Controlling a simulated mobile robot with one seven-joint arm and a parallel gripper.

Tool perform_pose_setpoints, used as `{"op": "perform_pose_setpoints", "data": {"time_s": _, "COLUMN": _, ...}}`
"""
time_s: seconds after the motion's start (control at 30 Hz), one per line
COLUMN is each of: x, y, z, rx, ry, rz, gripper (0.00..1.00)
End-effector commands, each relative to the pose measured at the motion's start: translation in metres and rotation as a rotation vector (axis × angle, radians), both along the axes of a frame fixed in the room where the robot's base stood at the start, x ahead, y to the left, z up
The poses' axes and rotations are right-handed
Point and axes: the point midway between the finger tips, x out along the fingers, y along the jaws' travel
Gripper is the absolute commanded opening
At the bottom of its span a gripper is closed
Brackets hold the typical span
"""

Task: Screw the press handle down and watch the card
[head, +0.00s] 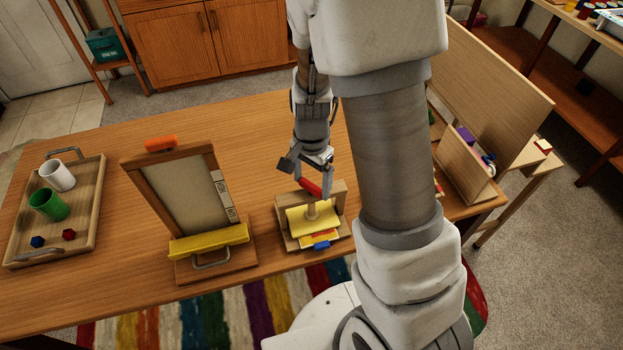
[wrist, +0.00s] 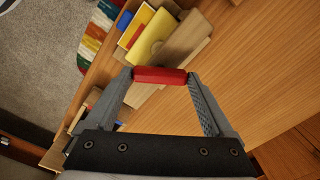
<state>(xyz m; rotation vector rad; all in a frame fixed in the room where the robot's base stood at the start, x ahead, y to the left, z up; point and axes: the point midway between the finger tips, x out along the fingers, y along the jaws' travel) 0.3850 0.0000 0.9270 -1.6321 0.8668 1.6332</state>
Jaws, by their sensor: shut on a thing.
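The wooden press (head: 283,234) stands near the front edge of the table, with a yellow piece (head: 297,220) across it and a short wooden post at its middle. Red and blue edges show below the yellow piece. My gripper (head: 310,186) is over the press, shut on the red handle (wrist: 160,76), which lies across between the fingertips in the wrist view. In that view the yellow piece (wrist: 151,40) and a wooden bar of the press (wrist: 186,38) lie beyond the handle. I cannot tell which piece is the card.
Left of the press stands a wooden framed board (head: 180,195) with a yellow bar and a marked strip. A wooden tray (head: 88,215) at far left holds a white cup, a green cup and two small blocks. My arm hides part of the table's right side.

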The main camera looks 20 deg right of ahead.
Motion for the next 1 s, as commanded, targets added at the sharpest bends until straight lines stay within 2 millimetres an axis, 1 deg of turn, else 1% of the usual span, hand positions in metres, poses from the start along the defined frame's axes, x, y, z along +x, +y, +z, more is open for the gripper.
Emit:
{"op": "perform_pose_setpoints", "data": {"time_s": 0.2, "x": 0.002, "y": 0.0, "z": 0.001, "rx": 0.0, "ry": -0.005, "rz": 0.0, "gripper": 0.32}}
{"op": "perform_pose_setpoints", "data": {"time_s": 0.23, "x": 0.002, "y": 0.0, "z": 0.001, "rx": 0.0, "ry": -0.005, "rz": 0.0, "gripper": 0.89}}
{"op": "perform_pose_setpoints", "data": {"time_s": 0.3, "x": 0.002, "y": 0.0, "z": 0.001, "rx": 0.0, "ry": -0.005, "rz": 0.001, "gripper": 1.0}}
{"op": "perform_pose_setpoints", "data": {"time_s": 0.53, "x": 0.001, "y": 0.0, "z": 0.001, "rx": 0.0, "ry": -0.002, "rz": 0.001, "gripper": 1.0}}
{"op": "perform_pose_setpoints", "data": {"time_s": 0.67, "x": 0.001, "y": 0.0, "z": 0.01, "rx": 0.0, "ry": -0.004, "rz": 0.003, "gripper": 1.0}}
{"op": "perform_pose_setpoints", "data": {"time_s": 0.77, "x": 0.002, "y": 0.001, "z": 0.026, "rx": 0.002, "ry": -0.006, "rz": 0.002, "gripper": 1.0}}
{"op": "perform_pose_setpoints", "data": {"time_s": 0.87, "x": 0.002, "y": 0.001, "z": 0.049, "rx": 0.002, "ry": -0.008, "rz": 0.003, "gripper": 1.0}}
{"op": "perform_pose_setpoints", "data": {"time_s": 1.0, "x": 0.002, "y": 0.001, "z": 0.085, "rx": 0.002, "ry": -0.01, "rz": 0.003, "gripper": 1.0}}
